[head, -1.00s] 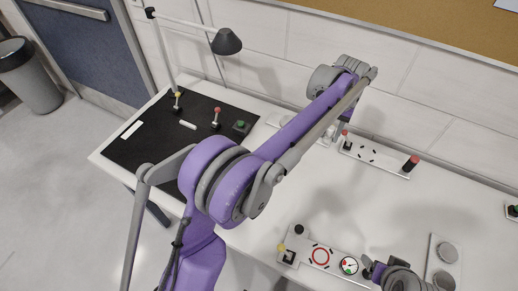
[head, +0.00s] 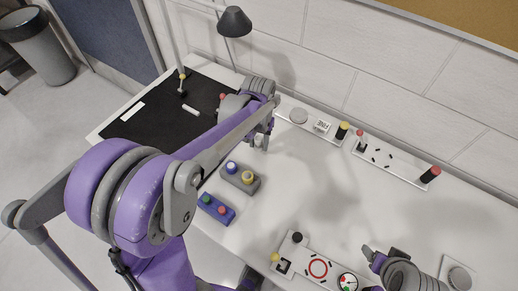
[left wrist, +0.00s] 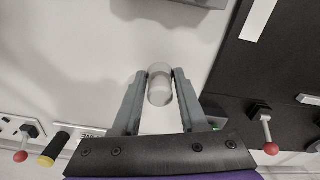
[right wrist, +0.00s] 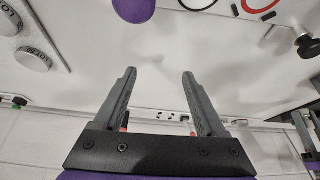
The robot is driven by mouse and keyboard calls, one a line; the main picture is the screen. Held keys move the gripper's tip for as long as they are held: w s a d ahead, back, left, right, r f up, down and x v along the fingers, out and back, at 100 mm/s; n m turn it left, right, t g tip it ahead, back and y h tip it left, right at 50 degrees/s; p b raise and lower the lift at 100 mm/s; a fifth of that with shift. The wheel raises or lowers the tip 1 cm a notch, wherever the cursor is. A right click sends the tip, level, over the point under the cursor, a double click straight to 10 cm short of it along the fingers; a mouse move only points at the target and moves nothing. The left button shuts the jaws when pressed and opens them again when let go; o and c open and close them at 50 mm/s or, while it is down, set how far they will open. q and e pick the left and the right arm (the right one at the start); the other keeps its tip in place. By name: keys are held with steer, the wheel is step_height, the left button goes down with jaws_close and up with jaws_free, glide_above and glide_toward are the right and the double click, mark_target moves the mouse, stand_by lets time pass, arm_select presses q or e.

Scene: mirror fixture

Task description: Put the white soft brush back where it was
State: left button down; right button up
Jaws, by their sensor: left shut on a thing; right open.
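My left gripper (head: 262,138) is over the white table, just right of the black mat. In the left wrist view, its fingers (left wrist: 160,88) are shut on a pale, rounded cylinder, which looks like the white soft brush (left wrist: 159,86). The brush's lower part and whether it touches the table cannot be told. My right gripper (right wrist: 160,95) is open and empty in the right wrist view. In the head view the right hand is at the lower right, partly cut off.
A black mat (head: 150,135) with small levers lies at the left. Blue (head: 216,208) and grey (head: 240,178) button boxes stand near the left arm. A white panel strip (head: 390,164) runs along the wall. A gauge panel (head: 318,268) is at the front. The table's middle is clear.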

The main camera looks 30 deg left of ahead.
mark_target(259, 150)
arm_select(q)
steer(key=shift+f, duration=1.85)
arm_select(e)
steer(key=shift+f, duration=0.15)
arm_select(q)
steer(key=shift+f+b, duration=0.2)
steer(key=shift+b, duration=0.1)
arm_select(e)
steer(key=shift+f, duration=0.2)
arm_select(q)
steer(key=shift+c, duration=2.2)
jaws_free()
steer(key=shift+r, duration=0.15)
arm_select(e)
steer(key=shift+r, duration=0.1)
